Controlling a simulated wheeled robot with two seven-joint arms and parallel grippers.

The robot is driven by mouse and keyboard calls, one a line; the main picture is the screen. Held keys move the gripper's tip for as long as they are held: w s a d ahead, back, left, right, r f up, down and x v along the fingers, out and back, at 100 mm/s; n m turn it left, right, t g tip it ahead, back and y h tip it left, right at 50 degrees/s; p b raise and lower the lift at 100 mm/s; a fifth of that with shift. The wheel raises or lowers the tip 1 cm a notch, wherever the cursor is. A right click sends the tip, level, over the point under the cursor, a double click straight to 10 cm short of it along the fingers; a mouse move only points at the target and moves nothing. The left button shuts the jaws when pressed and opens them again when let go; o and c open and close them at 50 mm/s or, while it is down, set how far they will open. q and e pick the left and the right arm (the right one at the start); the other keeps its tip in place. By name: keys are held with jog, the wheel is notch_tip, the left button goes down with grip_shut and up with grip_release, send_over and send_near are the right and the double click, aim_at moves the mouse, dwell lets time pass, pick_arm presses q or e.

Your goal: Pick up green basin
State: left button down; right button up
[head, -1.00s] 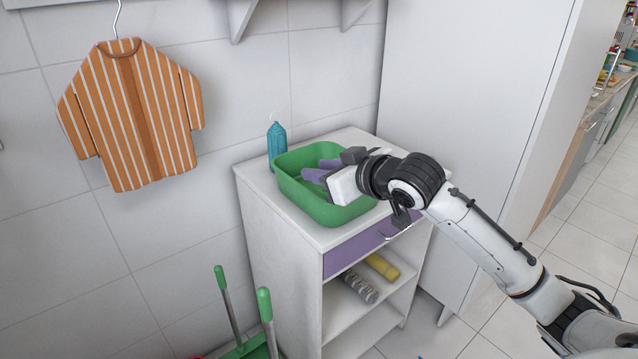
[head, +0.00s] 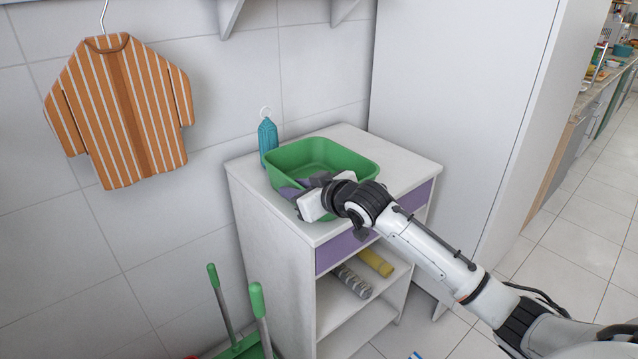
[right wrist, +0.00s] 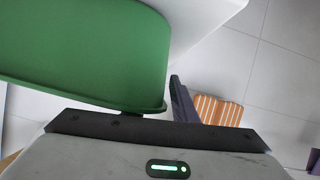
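The green basin (head: 335,155) stands upright and empty on top of a white cabinet (head: 395,165). My right gripper (head: 302,184) is at its front left side, with purple fingers close to the rim; they look apart, but the white gripper body partly hides them. In the right wrist view, the basin's smooth green side (right wrist: 95,50) fills the upper left, and one dark finger (right wrist: 182,103) shows beside its rim. I cannot tell whether the fingers touch the basin. My left gripper is out of view.
A purple drawer (head: 345,248) and shelves with a yellow roll (head: 376,262) are below. A striped orange shirt (head: 122,110) hangs left. Green-handled tools (head: 257,300) stand at the cabinet's left.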

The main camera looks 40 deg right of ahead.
jog(key=shift+w, duration=0.1)
jog(key=shift+c, duration=0.3)
grip_shut()
jog(key=shift+r, duration=0.1)
